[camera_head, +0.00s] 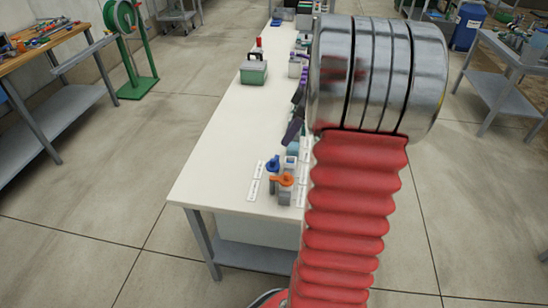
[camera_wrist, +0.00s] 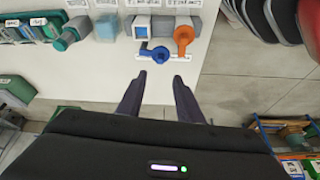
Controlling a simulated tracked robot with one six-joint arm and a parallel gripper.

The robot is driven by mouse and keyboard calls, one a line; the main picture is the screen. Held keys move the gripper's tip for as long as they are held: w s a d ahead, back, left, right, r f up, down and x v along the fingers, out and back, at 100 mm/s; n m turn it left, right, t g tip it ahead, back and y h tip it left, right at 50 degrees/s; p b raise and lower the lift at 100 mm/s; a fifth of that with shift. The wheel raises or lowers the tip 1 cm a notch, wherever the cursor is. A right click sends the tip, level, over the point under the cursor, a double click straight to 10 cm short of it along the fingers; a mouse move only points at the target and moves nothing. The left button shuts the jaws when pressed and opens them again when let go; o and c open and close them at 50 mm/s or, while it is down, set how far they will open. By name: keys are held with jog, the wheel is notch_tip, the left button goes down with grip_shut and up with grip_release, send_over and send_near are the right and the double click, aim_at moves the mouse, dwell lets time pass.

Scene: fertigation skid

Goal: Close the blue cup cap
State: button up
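An orange-handled part (camera_wrist: 183,36) stands close to the right of the blue cap in the wrist view. Teal and grey items (camera_wrist: 65,32) line the table to the left. The white table (camera_head: 222,135) has a broad clear strip along its left side.

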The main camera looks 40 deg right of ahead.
aim_at(273, 160)
jog(key=x, duration=1.2)
jog(key=shift+a+f, duration=0.1)
jog(key=shift+f, duration=0.05)
jog(key=shift+c, duration=0.5)
grip_shut()
jog(key=shift+a, duration=0.2)
jog(key=shift+d, duration=0.1)
